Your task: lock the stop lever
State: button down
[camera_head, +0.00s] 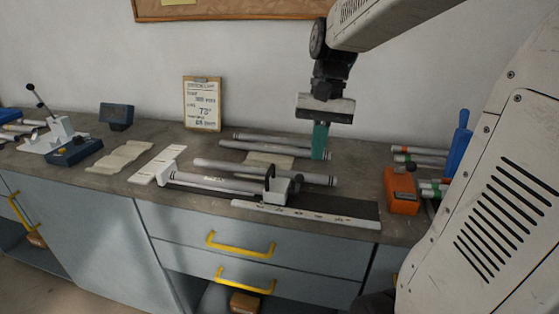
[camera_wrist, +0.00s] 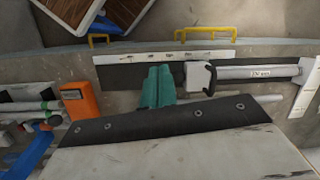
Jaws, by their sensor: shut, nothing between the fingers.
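The stop is a pale block (camera_head: 284,188) on the jig's dark rail, and it also shows in the wrist view (camera_wrist: 197,77). Its black lever (camera_head: 270,180) stands up on the block's left side in the head view. In the wrist view the lever (camera_wrist: 211,79) lies at the block's right side, by the end of a grey labelled tube (camera_wrist: 255,73). I cannot tell whether the lever is locked. My gripper (camera_head: 319,155) has teal fingers, shut and empty, above the bench behind and right of the stop. In the wrist view the fingers (camera_wrist: 158,86) appear left of the block, apart from the lever.
A white scale strip (camera_head: 305,214) runs along the bench's front edge. Loose tubes (camera_head: 265,147) lie behind the jig. An orange box (camera_head: 401,191) and more tubes stand to the right. A clipboard (camera_head: 202,104) leans on the wall. Yellow-handled drawers are below.

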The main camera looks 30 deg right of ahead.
jog(key=w+d+m+y, duration=0.3)
jog(key=w+d+m, duration=0.2)
jog(key=w+d, duration=0.5)
jog(key=x, duration=0.8)
jog(key=s+a+x, duration=0.1)
jog(key=x, duration=0.3)
jog(key=shift+s+a+r, duration=0.1)
jog(key=shift+a+r, duration=0.05)
jog(key=shift+r, duration=0.25)
jog(key=shift+s+a+f, duration=0.25)
jog(key=shift+s+a, duration=0.05)
jog(key=shift+a, duration=0.3)
jog(key=shift+d, duration=0.1)
